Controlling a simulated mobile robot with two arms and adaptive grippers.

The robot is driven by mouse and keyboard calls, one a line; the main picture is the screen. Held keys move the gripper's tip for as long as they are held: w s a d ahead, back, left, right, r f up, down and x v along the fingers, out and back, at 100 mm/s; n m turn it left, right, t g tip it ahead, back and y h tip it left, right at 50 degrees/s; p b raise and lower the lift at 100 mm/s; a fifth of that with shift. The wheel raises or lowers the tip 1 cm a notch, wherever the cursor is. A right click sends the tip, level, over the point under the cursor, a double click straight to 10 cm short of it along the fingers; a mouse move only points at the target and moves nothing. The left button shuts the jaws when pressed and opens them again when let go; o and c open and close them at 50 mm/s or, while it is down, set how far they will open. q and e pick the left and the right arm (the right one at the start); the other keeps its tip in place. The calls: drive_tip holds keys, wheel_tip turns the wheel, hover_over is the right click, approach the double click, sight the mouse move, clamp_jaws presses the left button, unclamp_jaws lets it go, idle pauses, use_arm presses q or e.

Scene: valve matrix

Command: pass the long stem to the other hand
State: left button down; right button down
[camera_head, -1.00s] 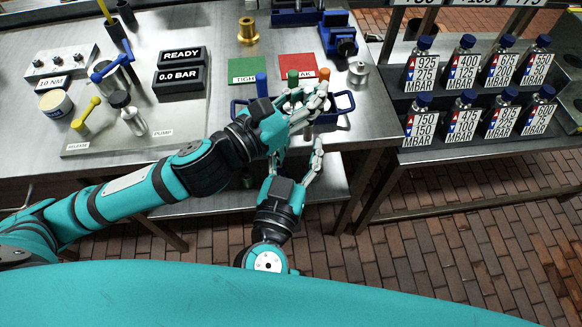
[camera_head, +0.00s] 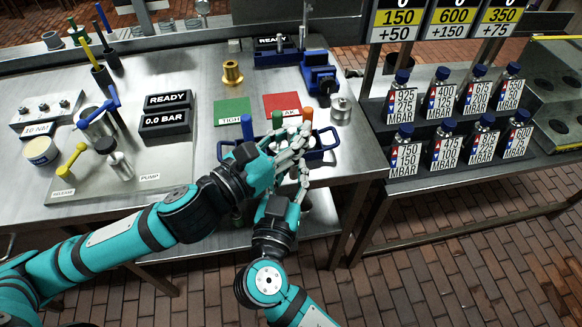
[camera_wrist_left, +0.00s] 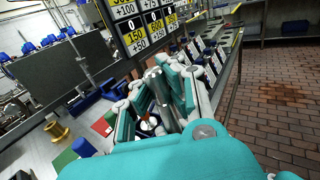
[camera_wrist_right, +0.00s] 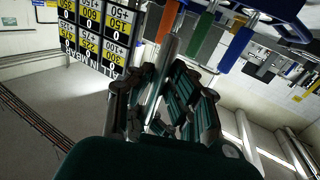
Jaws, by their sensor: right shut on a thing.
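The long stem is a plain silver rod. It stands nearly upright between the fingers in the left wrist view (camera_wrist_left: 157,86) and runs up between the fingers in the right wrist view (camera_wrist_right: 164,75). My right gripper (camera_head: 300,180) is shut on it, below and close to the left one in the head view. My left gripper (camera_head: 286,152) has its fingers spread on either side of the stem, and a gap shows between them in the left wrist view. In the head view the fingers hide most of the stem.
Behind the hands is a blue rack (camera_head: 322,152) with blue, green and orange handles. A green mat (camera_head: 231,112), a red mat (camera_head: 284,104), a brass fitting (camera_head: 232,73) and a silver knob (camera_head: 341,110) lie beyond. Labelled bottles (camera_head: 438,130) stand on shelves at right.

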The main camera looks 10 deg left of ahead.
use_arm(q)
drive_tip(key=c, duration=1.4)
unclamp_jaws()
wheel_tip(320, 180, up, 8)
drive_tip(key=shift+f, duration=0.15)
wheel_tip(320, 180, up, 2)
drive_tip(key=shift+d+r, duration=0.1)
